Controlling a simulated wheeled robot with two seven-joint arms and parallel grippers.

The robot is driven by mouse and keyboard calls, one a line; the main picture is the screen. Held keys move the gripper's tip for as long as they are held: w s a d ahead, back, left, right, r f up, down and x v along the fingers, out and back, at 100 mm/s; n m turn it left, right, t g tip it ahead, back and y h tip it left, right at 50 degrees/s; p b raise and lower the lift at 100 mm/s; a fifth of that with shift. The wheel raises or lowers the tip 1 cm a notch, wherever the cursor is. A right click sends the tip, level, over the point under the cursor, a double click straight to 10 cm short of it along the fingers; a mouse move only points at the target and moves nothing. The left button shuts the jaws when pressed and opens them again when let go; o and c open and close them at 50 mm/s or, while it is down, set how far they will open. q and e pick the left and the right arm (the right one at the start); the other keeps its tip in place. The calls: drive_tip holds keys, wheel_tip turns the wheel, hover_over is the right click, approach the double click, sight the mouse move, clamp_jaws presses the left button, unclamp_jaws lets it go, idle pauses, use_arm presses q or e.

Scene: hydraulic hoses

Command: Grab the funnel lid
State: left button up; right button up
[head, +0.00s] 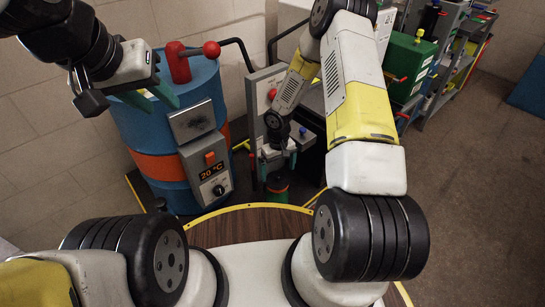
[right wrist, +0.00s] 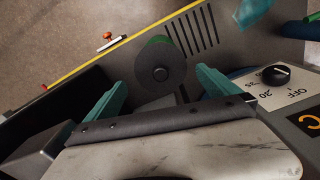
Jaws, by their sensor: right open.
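In the head view a green, dark-topped cylinder (head: 277,188) stands low, just below my right gripper (head: 278,155). The right gripper's two green fingers are spread wide in the right wrist view (right wrist: 160,80), with nothing between them at the tips. My left gripper (head: 158,98) hangs in front of the blue barrel's upper part, its green fingers apart and empty.
A grey panel (head: 262,90) stands behind my right gripper. Green boxes (head: 408,65) and shelves are at the right. Open floor (head: 470,180) lies at the right.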

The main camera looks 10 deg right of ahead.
sight(277, 175)
wheel_tip(277, 175, down, 3)
drive_tip(key=shift+a+f, duration=0.1)
drive_tip(key=shift+c, duration=0.4)
drive_tip(key=c, duration=1.1)
